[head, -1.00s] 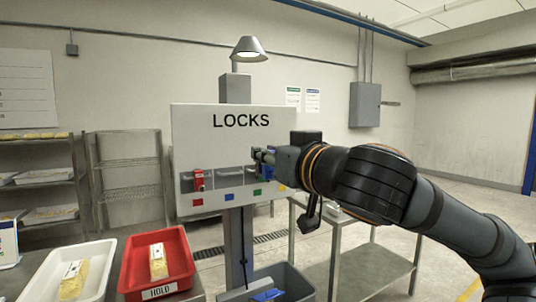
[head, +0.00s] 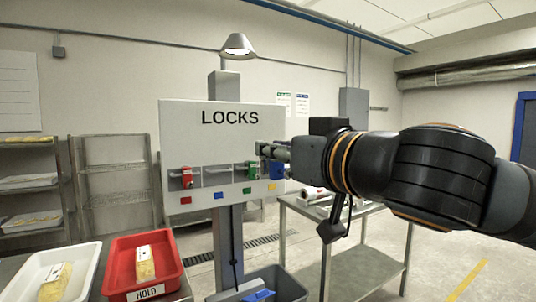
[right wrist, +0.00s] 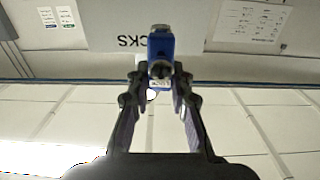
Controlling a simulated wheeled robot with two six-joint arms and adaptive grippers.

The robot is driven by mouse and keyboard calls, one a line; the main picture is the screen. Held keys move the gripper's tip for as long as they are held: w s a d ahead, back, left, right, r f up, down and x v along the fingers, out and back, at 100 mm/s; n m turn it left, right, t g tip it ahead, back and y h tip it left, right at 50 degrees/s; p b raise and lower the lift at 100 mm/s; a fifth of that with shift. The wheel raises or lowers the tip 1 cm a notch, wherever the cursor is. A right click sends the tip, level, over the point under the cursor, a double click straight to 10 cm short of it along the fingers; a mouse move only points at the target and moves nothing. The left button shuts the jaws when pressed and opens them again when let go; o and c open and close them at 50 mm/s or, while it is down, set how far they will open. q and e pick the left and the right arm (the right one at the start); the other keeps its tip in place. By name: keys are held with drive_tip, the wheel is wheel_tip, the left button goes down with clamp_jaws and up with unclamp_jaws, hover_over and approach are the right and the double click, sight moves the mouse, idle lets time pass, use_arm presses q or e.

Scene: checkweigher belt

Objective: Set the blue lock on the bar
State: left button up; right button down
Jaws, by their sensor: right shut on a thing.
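The white LOCKS board (head: 222,120) has a recessed row of bars above red, blue, green and yellow markers. A red lock (head: 187,178) hangs over the red marker and a green lock (head: 252,169) over the green one. The bar (head: 217,171) above the blue marker (head: 219,195) is bare. My right gripper (head: 268,150) is at the board's right end, shut on the blue lock (head: 277,169), near the yellow marker (head: 271,186). In the right wrist view, the blue lock (right wrist: 161,46) sits between the fingertips. My left gripper is not in view.
A grey bin (head: 290,284) with a blue item (head: 262,295) stands below the board. A red HOLD tray (head: 172,260) and a white tray (head: 88,262) stand at the left. A steel table (head: 365,270) stands at the right. A lamp (head: 237,46) is above the board.

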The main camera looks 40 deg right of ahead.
drive_tip(key=shift+v, duration=0.8)
drive_tip(key=v, duration=0.2)
drive_tip(key=shift+s+b, duration=0.4)
